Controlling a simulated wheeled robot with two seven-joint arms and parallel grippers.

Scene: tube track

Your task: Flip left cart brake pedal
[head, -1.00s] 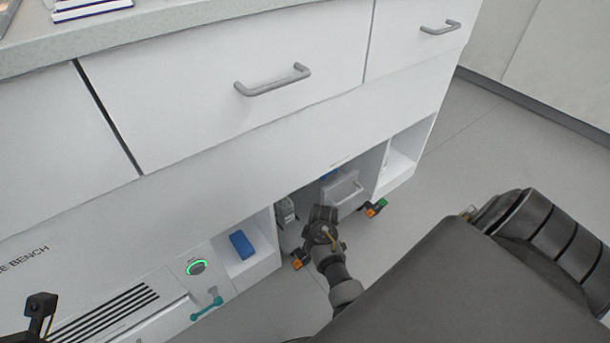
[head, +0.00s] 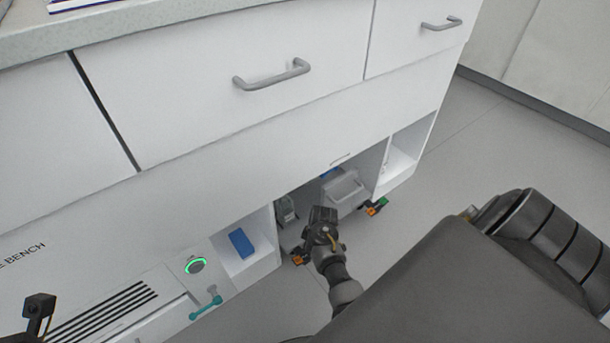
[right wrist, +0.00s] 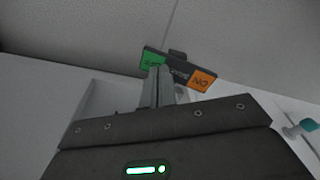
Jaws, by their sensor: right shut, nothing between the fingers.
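The left cart's brake pedal shows its orange end (head: 300,258) low in the bench opening in the head view; my right gripper (head: 322,216) hides the rest. In the right wrist view the pedal (right wrist: 180,68) is a dark bar with a green end at left and an orange end marked ON at right. My right gripper (right wrist: 158,72) is shut and empty, its fingertips overlapping the pedal's green end in the picture. I cannot tell whether they touch. My left gripper's fingers are outside the head view.
The other cart's orange and green pedal (head: 376,207) is to the right, below a grey bin (head: 345,190). A blue object (head: 241,243) sits in the left cubby. A teal lever (head: 206,306) is on the bench front. Open floor (head: 480,150) lies at right.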

